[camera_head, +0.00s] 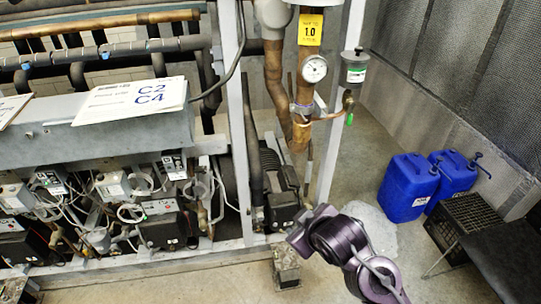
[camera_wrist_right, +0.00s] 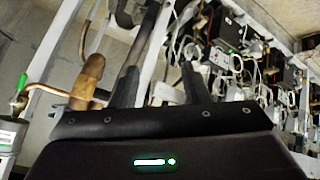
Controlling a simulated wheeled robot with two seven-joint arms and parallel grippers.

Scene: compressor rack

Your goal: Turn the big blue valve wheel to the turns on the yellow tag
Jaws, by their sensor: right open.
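The yellow tag (camera_head: 310,30) hangs at the top of the head view, in front of the copper piping, and reads "1.0" with smaller unclear print. No big blue valve wheel can be made out in either view. My right gripper (camera_head: 298,236) is low in the head view, below and apart from the pipes, with its purple-grey arm coming from the lower right. In the right wrist view its dark fingers (camera_wrist_right: 162,75) stand apart, with nothing seen held between them. My left gripper is not in view.
A round gauge (camera_head: 314,68) and a grey canister (camera_head: 354,67) sit by a white upright. The compressor rack (camera_head: 130,128) fills the left. Blue jerrycans (camera_head: 408,188) and a black crate (camera_head: 462,220) stand right. Bare floor (camera_head: 350,150) lies between.

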